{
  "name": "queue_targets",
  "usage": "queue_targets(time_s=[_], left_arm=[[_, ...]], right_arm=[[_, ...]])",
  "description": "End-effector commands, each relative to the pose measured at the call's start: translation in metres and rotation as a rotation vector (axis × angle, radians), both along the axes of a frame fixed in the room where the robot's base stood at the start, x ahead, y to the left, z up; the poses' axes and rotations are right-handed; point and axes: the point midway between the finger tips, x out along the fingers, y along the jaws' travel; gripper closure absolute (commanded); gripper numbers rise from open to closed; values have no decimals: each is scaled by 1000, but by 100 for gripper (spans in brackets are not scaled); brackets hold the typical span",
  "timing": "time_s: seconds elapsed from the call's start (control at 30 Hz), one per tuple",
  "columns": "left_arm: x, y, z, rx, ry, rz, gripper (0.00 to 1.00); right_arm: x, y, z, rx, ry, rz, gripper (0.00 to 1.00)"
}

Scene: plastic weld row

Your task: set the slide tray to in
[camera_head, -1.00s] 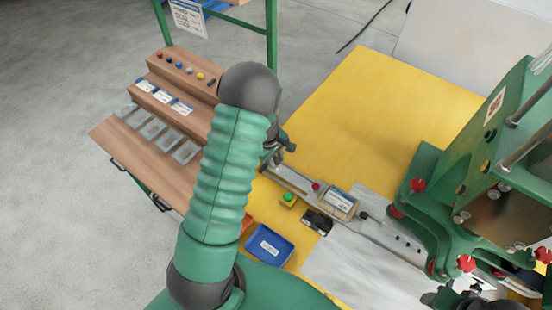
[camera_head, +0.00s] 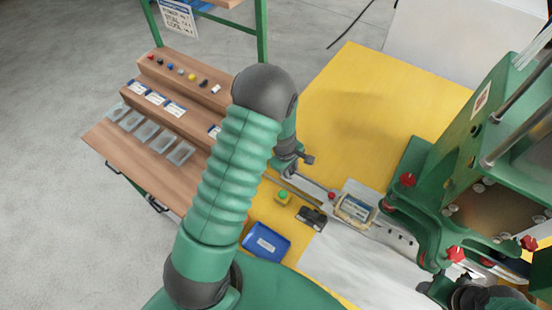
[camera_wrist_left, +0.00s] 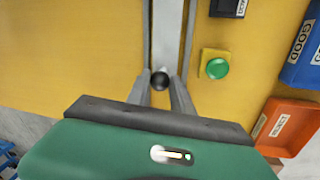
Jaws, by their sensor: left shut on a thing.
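The slide tray (camera_head: 367,221) is a grey metal slide on a rail, carrying a clear part with a label (camera_head: 356,209). Its inner end reaches the foot of the green press (camera_head: 470,150). My left gripper (camera_head: 288,168) is at the slide's outer end, partly hidden by my own arm in the head view. In the left wrist view its two fingers are closed around the black knob (camera_wrist_left: 160,80) at the end of the slide bar (camera_wrist_left: 167,35). A dark shape at the lower right edge of the head view may be my right gripper; its jaws cannot be made out.
A green button on a yellow box (camera_head: 283,197) and a small black device (camera_head: 312,217) stand beside the rail. A blue bin (camera_head: 266,242) is nearer me; an orange bin (camera_wrist_left: 287,126) shows in the wrist view. A wooden stepped rack (camera_head: 165,105) stands left. The yellow table behind the rail is clear.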

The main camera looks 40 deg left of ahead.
Motion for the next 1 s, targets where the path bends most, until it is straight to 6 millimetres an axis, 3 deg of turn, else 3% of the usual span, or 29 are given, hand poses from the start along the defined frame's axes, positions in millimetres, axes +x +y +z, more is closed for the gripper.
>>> queue_targets(time_s=[0.2, 0.4, 0.63, 0.97, 1.0], left_arm=[[6, -47, 5, 0, -3, -4, 100], [10, -75, 4, 0, -5, -3, 100], [12, -88, 2, 0, -6, 0, 100], [13, -88, 2, 1, -7, 1, 100], [13, -88, 2, 1, -7, 1, 70]], right_arm=[[0, 0, 18, 0, 0, 0, 47], [0, 0, 27, 0, 0, 0, 47], [0, 0, 31, 0, 0, 0, 47], [0, 0, 30, 0, 0, 0, 47], [0, 0, 30, 0, 0, 0, 47]])
